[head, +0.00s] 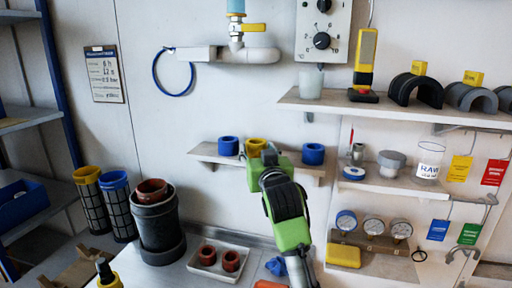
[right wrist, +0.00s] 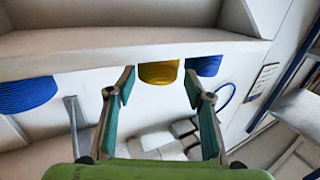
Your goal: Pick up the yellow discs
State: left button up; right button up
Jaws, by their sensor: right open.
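A yellow ring-shaped disc (head: 256,146) stands on the small wall shelf (head: 203,153), between two blue ones. It also shows in the right wrist view (right wrist: 158,72), framed between my fingertips. My right gripper (head: 268,157) is open and empty in front of the shelf, and its green body hides part of the shelf. In the right wrist view my gripper (right wrist: 158,88) has its fingers spread to either side of the yellow disc; I cannot tell whether the tips reach past its front. No second yellow disc shows clearly. My left gripper is not in view.
Blue discs stand left (head: 228,146) and right (head: 313,154) of the yellow one; the left one is close. A higher shelf (head: 388,110) with grey arches juts out at the right. A tray (head: 205,270) with red-brown rings and black canisters (head: 158,228) stand below.

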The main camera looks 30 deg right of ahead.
aim_at(258, 145)
jog(key=shift+w+d+r+p, duration=0.25)
jog(key=shift+w+d+p, duration=0.05)
jog(key=shift+w+p, duration=0.1)
jog(key=p+x, duration=0.1)
jog(key=x, duration=0.2)
jog(key=shift+w+d+r, duration=0.15)
jog(key=shift+w, duration=0.05)
jog(key=shift+w+d, duration=0.2)
jog(key=shift+w, duration=0.2)
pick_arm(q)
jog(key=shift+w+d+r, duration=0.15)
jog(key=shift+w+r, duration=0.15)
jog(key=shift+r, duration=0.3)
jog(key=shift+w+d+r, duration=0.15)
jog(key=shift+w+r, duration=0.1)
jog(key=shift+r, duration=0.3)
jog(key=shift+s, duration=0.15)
pick_arm(e)
jog(key=c, duration=0.9)
